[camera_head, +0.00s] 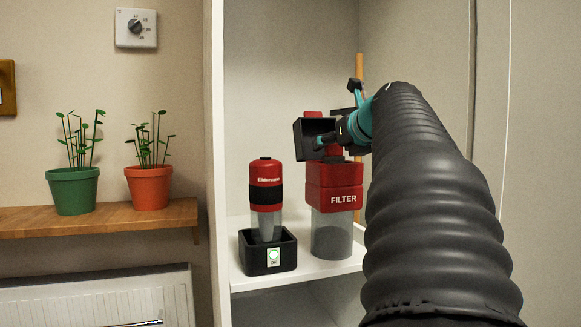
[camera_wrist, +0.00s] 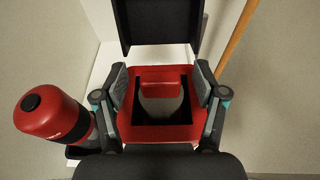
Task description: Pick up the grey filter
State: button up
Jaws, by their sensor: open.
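The grey filter (camera_wrist: 160,106) shows in the wrist view as a rounded grey body with a red top, inside the dark square opening of a red housing (camera_wrist: 125,130). In the head view this housing (camera_head: 334,176) is marked FILTER and has a see-through grey bin (camera_head: 332,235) below it. The grey filter cannot be made out clearly there. My gripper (camera_wrist: 160,88) is open above the housing, with one finger on each side of the filter's red top and apart from it. In the head view my gripper (camera_head: 325,137) hides part of the housing's upper end.
A red and black hand vacuum (camera_head: 266,193) stands in a black dock (camera_head: 268,258) left of the housing, on a white shelf (camera_head: 240,284). It is close by in the wrist view (camera_wrist: 48,112). A wooden pole (camera_head: 359,70) stands behind. Two potted plants (camera_head: 73,190) are on a wooden shelf (camera_head: 100,219).

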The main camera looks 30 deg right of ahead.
jog(key=shift+w+f, duration=0.1)
jog(key=shift+w, duration=0.2)
jog(key=c, duration=1.2)
jog(key=shift+c, duration=0.2)
